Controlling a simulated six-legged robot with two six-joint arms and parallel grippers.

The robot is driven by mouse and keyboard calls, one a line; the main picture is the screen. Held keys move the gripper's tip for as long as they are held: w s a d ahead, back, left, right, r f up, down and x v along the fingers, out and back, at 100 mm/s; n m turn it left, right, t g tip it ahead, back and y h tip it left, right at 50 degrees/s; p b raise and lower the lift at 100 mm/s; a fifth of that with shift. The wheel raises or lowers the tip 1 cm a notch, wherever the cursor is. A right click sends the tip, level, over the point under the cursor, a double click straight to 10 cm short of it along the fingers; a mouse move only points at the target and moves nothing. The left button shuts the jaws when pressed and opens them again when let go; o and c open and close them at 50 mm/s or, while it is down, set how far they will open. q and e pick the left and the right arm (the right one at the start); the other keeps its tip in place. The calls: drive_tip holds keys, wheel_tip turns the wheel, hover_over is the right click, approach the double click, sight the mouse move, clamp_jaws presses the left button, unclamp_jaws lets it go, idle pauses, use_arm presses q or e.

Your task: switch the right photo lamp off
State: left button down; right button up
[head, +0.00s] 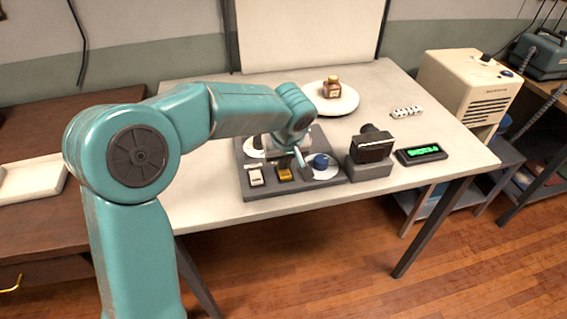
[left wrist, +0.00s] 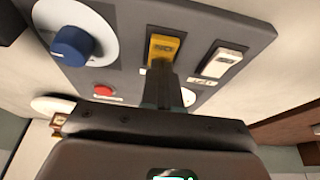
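A dark grey control panel (head: 262,192) lies on the white table. It carries a white switch (head: 255,176), a yellow switch (head: 284,173) and a blue knob (head: 320,161) on a white dial. My left gripper (head: 303,165) is over the panel's front part, between the yellow switch and the knob in the head view. In the left wrist view its fingers (left wrist: 164,82) look shut and empty, with their tips close to the yellow switch (left wrist: 164,48); I cannot tell whether they touch. The white switch (left wrist: 222,62) and blue knob (left wrist: 72,46) are at either side. No photo lamp is clearly in view.
A red button (left wrist: 103,90) is also on the panel. A camera on a grey block (head: 370,150) and a green-lit display (head: 421,154) stand to its right. Behind are a bottle (head: 332,87) on a round white plate (head: 335,104) and a white backdrop (head: 305,35).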

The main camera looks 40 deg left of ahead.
use_arm(q)
drive_tip(key=shift+s+d+f, duration=0.1)
drive_tip(key=shift+f, duration=0.25)
drive_tip(key=shift+s+d+f+b, duration=0.15)
drive_tip(key=shift+s+d+b, duration=0.1)
drive_tip(key=shift+b, duration=0.15)
drive_tip(key=shift+s+d, duration=0.3)
drive_tip(key=shift+d, duration=0.1)
drive_tip(key=shift+r, duration=0.2)
